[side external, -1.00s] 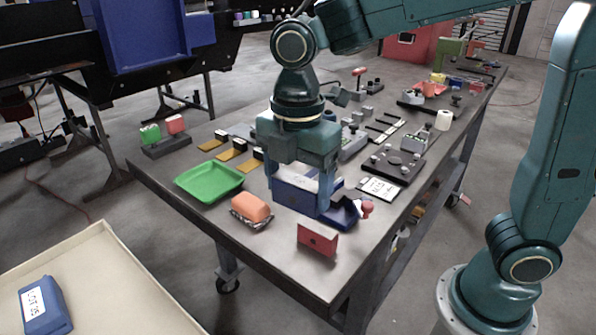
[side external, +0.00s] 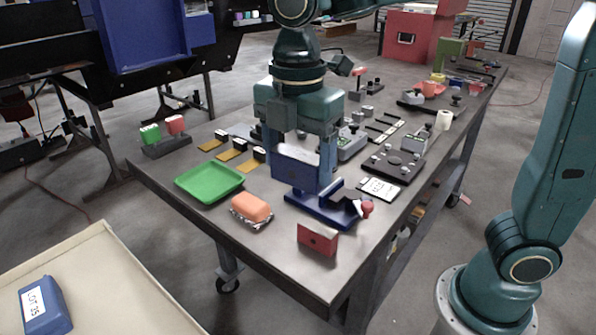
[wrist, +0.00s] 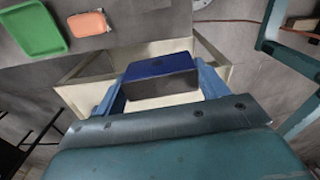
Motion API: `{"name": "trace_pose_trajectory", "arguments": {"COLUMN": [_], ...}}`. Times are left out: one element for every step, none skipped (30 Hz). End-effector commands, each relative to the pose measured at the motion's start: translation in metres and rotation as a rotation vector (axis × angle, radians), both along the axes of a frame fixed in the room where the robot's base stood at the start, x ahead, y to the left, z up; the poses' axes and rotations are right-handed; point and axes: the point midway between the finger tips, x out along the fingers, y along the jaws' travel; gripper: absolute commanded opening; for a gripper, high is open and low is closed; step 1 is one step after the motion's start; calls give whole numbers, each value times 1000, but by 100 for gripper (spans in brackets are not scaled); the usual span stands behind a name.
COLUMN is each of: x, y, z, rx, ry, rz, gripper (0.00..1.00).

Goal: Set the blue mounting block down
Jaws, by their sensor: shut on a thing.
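My gripper (side external: 300,184) is upright above the near half of the workbench, shut on the blue mounting block (side external: 297,166). The block hangs between the two fingers. In the wrist view my gripper (wrist: 160,85) has the block (wrist: 160,68) between its fingers, with its blue top and darker near face showing. A low blue fixture (side external: 318,212) with a red knob lies on the bench below and slightly right of my fingertips. The block appears to be clear of it, but I cannot tell the exact gap.
Several dark fixtures (side external: 392,164) stand to the right. A cream bin (side external: 112,285) holding a blue lot box (side external: 45,306) is at the lower left.

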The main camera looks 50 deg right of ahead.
Motion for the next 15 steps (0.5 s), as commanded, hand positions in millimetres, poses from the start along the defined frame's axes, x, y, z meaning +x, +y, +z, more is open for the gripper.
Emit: {"name": "trace_pose_trajectory", "arguments": {"x": [0, 1, 1, 2, 3, 4, 6, 7, 10, 12, 14, 18, 20, 23, 28], "y": [0, 0, -1, -2, -3, -4, -6, -7, -10, -13, -16, -20, -24, -28, -33], "z": [0, 0, 0, 1, 1, 1, 1, 1, 2, 2, 3, 3, 4, 4, 5], "rx": [0, 0, 0, 0, 0, 0, 0, 0, 0, 0, 0, 0, 0, 0, 0], "ry": [-1, -1, -1, -1, -1, -1, -1, -1, -1, -1, -1, 0, 0, 0, -1], "rz": [-2, -5, -12, -19, -28, -44, -61, -79, -109, -135, -164, -208, -243, -282, -338], "gripper": [36, 36, 36, 36, 36, 36, 36, 36, 36, 36, 36, 36, 36, 36, 36]}}
